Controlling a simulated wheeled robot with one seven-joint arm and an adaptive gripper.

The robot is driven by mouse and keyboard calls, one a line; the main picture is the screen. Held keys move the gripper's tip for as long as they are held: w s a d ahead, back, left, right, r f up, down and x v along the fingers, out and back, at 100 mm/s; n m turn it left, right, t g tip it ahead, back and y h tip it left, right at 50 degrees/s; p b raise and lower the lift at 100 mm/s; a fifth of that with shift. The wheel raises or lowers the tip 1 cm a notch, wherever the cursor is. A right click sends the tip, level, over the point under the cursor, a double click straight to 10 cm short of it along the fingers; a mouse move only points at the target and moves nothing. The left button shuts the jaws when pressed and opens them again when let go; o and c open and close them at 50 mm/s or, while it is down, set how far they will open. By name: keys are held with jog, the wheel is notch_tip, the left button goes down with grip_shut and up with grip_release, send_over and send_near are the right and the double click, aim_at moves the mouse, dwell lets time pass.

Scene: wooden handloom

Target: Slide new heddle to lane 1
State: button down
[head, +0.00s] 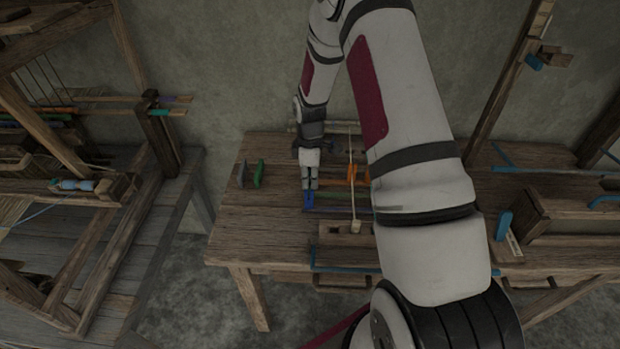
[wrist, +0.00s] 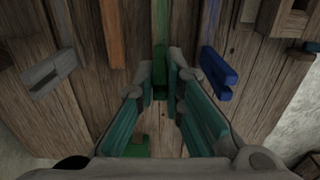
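A green strip (wrist: 160,35) runs up to the gap between the fingertips, and a dark green piece shows in that gap. I cannot tell whether the fingers touch it. A notched grey piece (wrist: 50,72) lies left of the fingers and a notched blue piece (wrist: 217,72) lies right, in the wrist view. In the head view my gripper (head: 310,184) is low over the wooden table, with blue (head: 308,200) just below its tip. Green (head: 259,173) and grey (head: 241,174) upright pieces stand to its left.
The table (head: 240,215) is bare at its front left. Orange pieces (head: 352,173) stand right of my gripper, near a pale upright rod (head: 352,185) on a small wooden block. An orange strip (wrist: 112,35) runs beside the green one. A loom frame (head: 160,135) stands at left.

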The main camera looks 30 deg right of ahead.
jog(key=s+d, duration=0.1)
jog(key=d, duration=0.1)
jog(key=s+d+p, duration=0.1)
jog(key=d, duration=0.1)
jog(key=s+d, duration=0.2)
jog(key=shift+w, duration=0.1)
jog(key=c, duration=1.7)
grip_release()
jog(key=shift+r, duration=0.1)
notch_tip(320, 180, up, 12)
jog(key=shift+f, duration=0.1)
